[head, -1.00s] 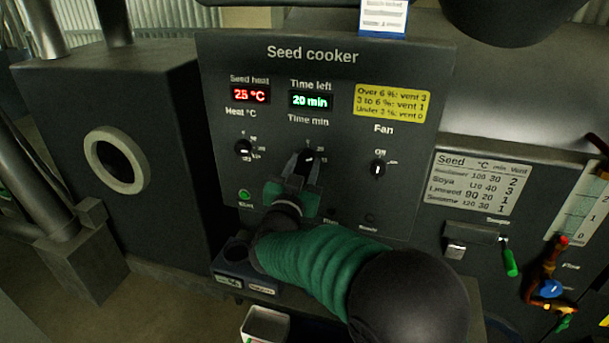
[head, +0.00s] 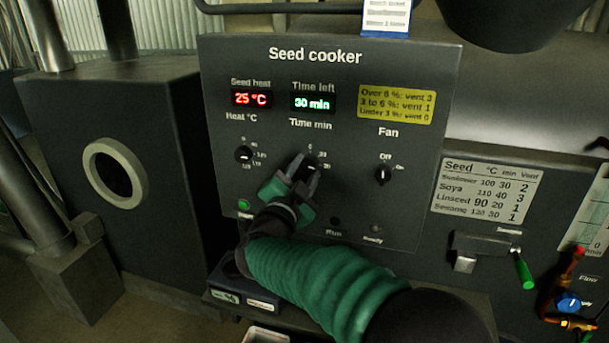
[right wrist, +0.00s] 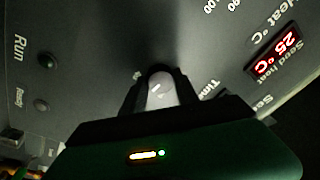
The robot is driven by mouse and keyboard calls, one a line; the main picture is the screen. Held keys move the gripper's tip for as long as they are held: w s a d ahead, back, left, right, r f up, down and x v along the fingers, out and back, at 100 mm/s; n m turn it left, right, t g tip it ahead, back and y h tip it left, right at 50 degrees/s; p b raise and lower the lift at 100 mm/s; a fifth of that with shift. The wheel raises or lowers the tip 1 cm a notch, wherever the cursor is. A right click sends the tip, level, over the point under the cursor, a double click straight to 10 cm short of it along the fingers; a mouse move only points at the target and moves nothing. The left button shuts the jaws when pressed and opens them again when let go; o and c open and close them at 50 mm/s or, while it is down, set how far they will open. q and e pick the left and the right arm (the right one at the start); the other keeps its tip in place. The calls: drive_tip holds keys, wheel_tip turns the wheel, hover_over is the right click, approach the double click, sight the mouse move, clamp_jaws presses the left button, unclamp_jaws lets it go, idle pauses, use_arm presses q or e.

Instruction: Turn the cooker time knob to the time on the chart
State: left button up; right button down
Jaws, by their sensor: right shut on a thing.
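The seed cooker panel (head: 330,215) faces me. Its black time knob (head: 312,163) sits under the "Time min" label. My right gripper (head: 301,172) is shut on this knob. The green time display (head: 313,103) reads 30 min. The red seed heat display (head: 252,98) reads 25 °C. The seed chart (head: 487,190) at the right lists Sunflower 100 30 2, Soya 110 40 3, Linseed 90 20 1 and Sesame 120 30 1. My left gripper is not in view.
The heat knob (head: 244,154) is left of my gripper and the fan knob (head: 383,174) right of it. A yellow vent note (head: 396,104) is above the fan knob. A lever with a green handle (head: 523,270) sticks out at the lower right.

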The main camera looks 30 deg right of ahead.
drive_tip(key=shift+f, duration=0.2)
drive_tip(key=c, duration=0.9)
unclamp_jaws()
drive_tip(key=shift+r, duration=0.1)
drive_tip(key=v, duration=1.7)
drive_tip(key=shift+d, duration=0.1)
